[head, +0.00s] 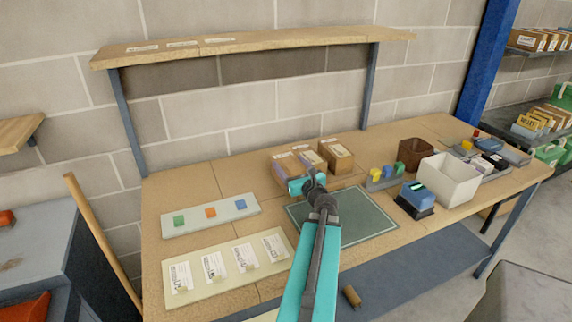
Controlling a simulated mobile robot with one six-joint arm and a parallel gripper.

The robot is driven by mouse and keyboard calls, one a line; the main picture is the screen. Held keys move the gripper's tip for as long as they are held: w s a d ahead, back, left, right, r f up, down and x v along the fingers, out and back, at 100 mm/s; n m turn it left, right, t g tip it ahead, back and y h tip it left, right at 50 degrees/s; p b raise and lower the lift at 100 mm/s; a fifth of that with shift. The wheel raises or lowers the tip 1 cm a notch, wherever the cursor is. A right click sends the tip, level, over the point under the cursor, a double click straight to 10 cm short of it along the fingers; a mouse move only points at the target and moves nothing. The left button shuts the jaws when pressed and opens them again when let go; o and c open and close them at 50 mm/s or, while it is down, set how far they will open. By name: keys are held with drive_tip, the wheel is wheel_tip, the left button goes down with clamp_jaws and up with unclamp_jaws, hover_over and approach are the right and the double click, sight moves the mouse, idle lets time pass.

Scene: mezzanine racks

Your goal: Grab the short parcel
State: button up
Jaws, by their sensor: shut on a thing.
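Several brown parcels with pale labels stand close together at the back middle of the workbench in the head view. The right parcel (336,156) shows most clearly, and a middle parcel (312,157) stands beside it. The left parcel (283,163) is partly behind my gripper (296,184). My gripper reaches over the green mat to the front of this left parcel and appears shut on it. The fingertips are small and partly hidden by my wrist. I cannot tell the parcels' heights apart well, or whether the held one is lifted.
A green mat (360,228) lies under my arm. To the right stand a brown bin (414,152), a white bin (446,181) and a blue device (416,199). A tray with coloured blocks (230,217) and a label board (208,285) lie left. A shelf (250,42) overhangs behind.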

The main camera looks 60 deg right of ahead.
sight(299, 173)
drive_tip(key=shift+s+a, duration=0.3)
drive_tip(key=shift+s, duration=0.15)
drive_tip(key=shift+s+a+r+p, duration=0.2)
drive_tip(key=shift+s+a+p, duration=0.15)
drive_tip(key=shift+s+p, duration=0.2)
drive_tip(key=shift+s+a+r+p, duration=0.2)
drive_tip(key=shift+s+a+p, duration=0.2)
drive_tip(key=shift+s, duration=0.2)
drive_tip(key=shift+d+p, duration=0.1)
drive_tip(key=shift+p, duration=0.5)
drive_tip(key=shift+s+p, duration=0.1)
drive_tip(key=shift+p, duration=0.3)
drive_tip(key=shift+s+p, duration=0.1)
drive_tip(key=shift+p, duration=0.2)
drive_tip(key=s+p, duration=0.1)
drive_tip(key=p, duration=0.2)
drive_tip(key=shift+a+r, duration=0.1)
drive_tip(key=shift+a, duration=0.25)
drive_tip(key=shift+s+a+p, duration=0.15)
drive_tip(key=shift+p, duration=0.45)
drive_tip(key=shift+s+a+p, duration=0.15)
drive_tip(key=shift+s+p, duration=0.1)
drive_tip(key=shift+p, duration=0.2)
